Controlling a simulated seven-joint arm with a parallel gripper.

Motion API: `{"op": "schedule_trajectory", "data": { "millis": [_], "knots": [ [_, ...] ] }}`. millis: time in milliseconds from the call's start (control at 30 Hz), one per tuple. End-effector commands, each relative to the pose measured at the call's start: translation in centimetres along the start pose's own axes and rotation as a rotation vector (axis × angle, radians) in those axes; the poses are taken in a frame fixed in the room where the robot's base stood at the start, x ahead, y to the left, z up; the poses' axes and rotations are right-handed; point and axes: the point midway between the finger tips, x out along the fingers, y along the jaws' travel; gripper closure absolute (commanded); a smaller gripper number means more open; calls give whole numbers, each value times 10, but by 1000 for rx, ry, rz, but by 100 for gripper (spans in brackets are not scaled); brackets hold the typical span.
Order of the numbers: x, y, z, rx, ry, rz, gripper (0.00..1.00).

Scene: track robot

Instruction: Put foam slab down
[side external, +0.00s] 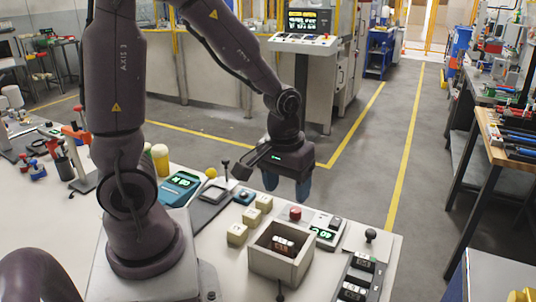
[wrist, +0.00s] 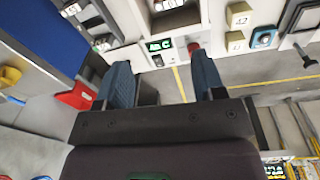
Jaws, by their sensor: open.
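My gripper (side external: 287,187) hangs above the back edge of the white work table, its two blue fingers apart and pointing down. In the wrist view my gripper (wrist: 160,62) is also open, with a clear gap between the fingertips. No foam slab can be told for certain in either view. A dark grey block-like shape (wrist: 147,92) shows beside the left finger in the wrist view; I cannot tell what it is or whether it touches the finger.
An open beige box (side external: 265,263) holding a marked block (side external: 284,245) stands near the front. Beige blocks (side external: 238,234), a red button (side external: 295,213), a green display (side external: 322,233) and a dark rack (side external: 352,283) crowd the table. Floor lies beyond its back edge.

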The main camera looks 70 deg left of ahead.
Motion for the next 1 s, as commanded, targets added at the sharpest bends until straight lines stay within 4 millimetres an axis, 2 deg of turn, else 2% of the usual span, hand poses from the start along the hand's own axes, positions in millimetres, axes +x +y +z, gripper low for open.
{"op": "schedule_trajectory", "data": {
  "millis": [33,200,300,400,600,1000],
  "knots": [
    [-21,5,3,62,44,29,37],
    [-82,10,24,299,175,94,37],
    [-111,9,40,426,252,118,37],
    [-131,6,54,528,317,131,37],
    [-150,0,71,638,387,137,37],
    [-152,-1,72,650,395,137,37]
  ]
}}
